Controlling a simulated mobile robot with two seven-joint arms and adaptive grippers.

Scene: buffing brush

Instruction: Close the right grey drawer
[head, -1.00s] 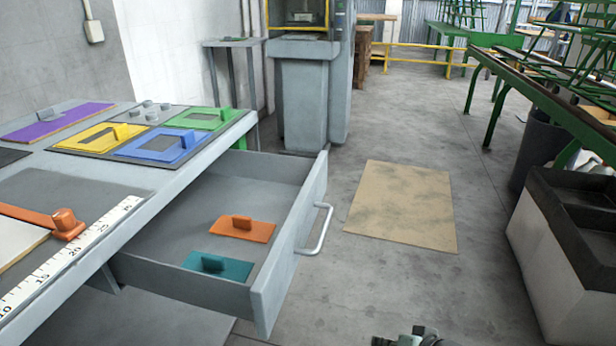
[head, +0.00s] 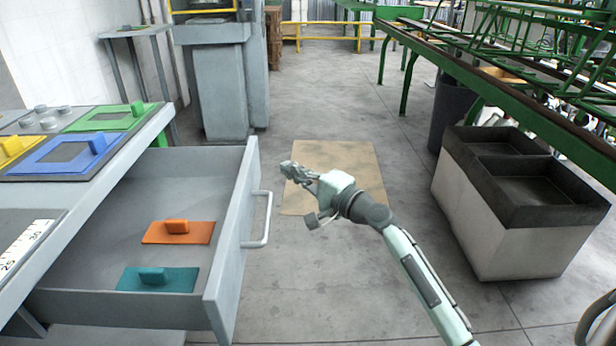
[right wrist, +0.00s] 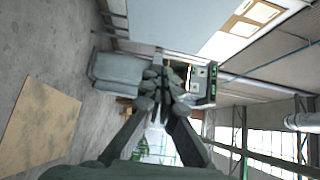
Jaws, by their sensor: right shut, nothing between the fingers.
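The grey drawer (head: 228,250) stands pulled out from the grey workbench (head: 90,175) at the left of the head view. Its pale bar handle (head: 266,220) is on the front panel, facing right. Inside lie an orange plate with a grip block (head: 178,232) and a teal one (head: 158,279). My right gripper (head: 287,168) is in the air to the right of the drawer front, beyond the handle and apart from it. It is shut and empty; its closed fingers also show in the right wrist view (right wrist: 165,75). My left gripper is in no view.
A tan mat (head: 345,165) lies on the floor behind my right gripper. A grey machine (head: 220,85) stands at the back. The floor between drawer and bin is free.

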